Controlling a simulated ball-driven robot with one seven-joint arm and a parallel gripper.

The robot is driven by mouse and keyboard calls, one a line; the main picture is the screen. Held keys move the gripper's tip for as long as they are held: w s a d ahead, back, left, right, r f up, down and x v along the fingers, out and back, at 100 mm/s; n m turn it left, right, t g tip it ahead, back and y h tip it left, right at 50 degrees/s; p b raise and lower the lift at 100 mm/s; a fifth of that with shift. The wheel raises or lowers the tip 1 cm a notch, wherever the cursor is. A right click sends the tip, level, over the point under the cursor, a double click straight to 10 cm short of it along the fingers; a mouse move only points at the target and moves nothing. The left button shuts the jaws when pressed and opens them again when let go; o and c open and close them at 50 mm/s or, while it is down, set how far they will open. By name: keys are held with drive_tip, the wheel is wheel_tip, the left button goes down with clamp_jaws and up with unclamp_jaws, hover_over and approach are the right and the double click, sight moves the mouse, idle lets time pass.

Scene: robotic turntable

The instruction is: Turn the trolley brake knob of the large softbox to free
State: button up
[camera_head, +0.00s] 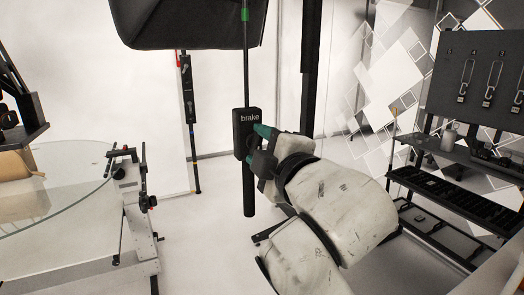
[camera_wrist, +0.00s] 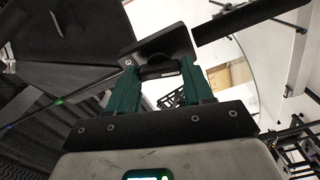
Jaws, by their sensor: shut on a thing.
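The large softbox (camera_head: 185,22) is the black shape at the top of the head view. A thin dark pole runs down from it to a black box labelled "brake" (camera_head: 247,117). My gripper (camera_head: 257,143) is at the right side of this box, its green fingers on the knob. In the wrist view, my gripper (camera_wrist: 158,68) has its two green fingers on either side of the dark brake knob (camera_wrist: 160,72), below the black brake box (camera_wrist: 165,45). The fingers are shut on the knob. The knob's turn position cannot be made out, as the fingers hide most of it.
A round glass turntable (camera_head: 75,158) on a white frame stands at the left. A black shelf rack (camera_head: 455,150) with hanging tools is at the right. A dark upright stand (camera_head: 311,60) rises behind my arm.

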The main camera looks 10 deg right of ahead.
drive_tip(key=shift+f+n+b, duration=0.1)
drive_tip(key=shift+n+b, duration=0.2)
drive_tip(key=shift+n, duration=1.3)
drive_tip(key=o, duration=1)
drive_tip(key=shift+o, duration=0.2)
drive_tip(key=b+v, duration=0.2)
drive_tip(key=v, duration=0.9)
drive_tip(key=shift+w, duration=0.1)
